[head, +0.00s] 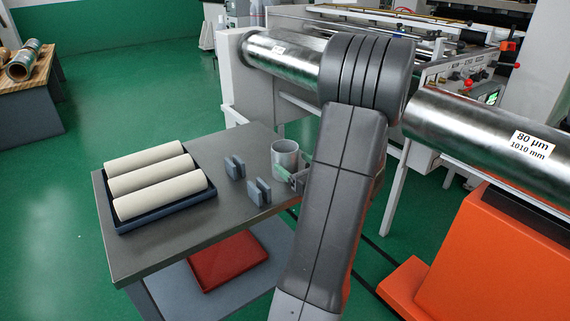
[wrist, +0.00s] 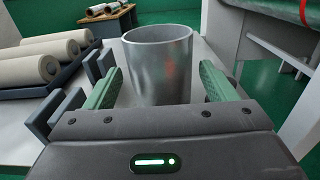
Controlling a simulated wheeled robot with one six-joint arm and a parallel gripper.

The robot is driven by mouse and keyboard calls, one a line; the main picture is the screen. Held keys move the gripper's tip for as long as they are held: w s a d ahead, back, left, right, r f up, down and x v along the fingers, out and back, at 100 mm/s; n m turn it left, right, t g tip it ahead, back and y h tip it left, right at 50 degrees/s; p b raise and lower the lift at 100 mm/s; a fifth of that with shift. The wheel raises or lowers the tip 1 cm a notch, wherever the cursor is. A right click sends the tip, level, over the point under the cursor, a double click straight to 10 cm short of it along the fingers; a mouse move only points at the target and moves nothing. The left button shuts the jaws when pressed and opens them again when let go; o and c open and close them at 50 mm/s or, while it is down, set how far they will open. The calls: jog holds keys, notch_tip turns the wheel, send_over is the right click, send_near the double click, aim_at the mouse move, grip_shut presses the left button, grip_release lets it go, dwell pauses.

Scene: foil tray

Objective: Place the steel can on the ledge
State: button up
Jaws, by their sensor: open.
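The steel can (head: 285,148) is an open-topped metal cylinder standing upright near the right edge of the grey table. It fills the middle of the wrist view (wrist: 158,70). My gripper (head: 292,168) is low beside the can, partly hidden by my arm in the head view. In the wrist view my gripper (wrist: 159,86) is open, with one green finger on each side of the can and a small gap visible on both sides. The can's base is hidden behind the gripper body there. I cannot tell which surface is the ledge.
A dark blue tray (head: 165,216) with three cream rolls lies on the table (head: 195,240) at left. Two blue-grey slotted blocks (head: 235,168) (head: 259,192) stand left of the can. A red tray (head: 228,262) lies on the lower shelf. Roller machinery stands behind.

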jog(key=x, duration=0.5)
jog(key=shift+w+a+f, duration=0.1)
jog(key=shift+f, duration=0.15)
jog(key=shift+c, duration=0.2)
jog(key=c, duration=0.9)
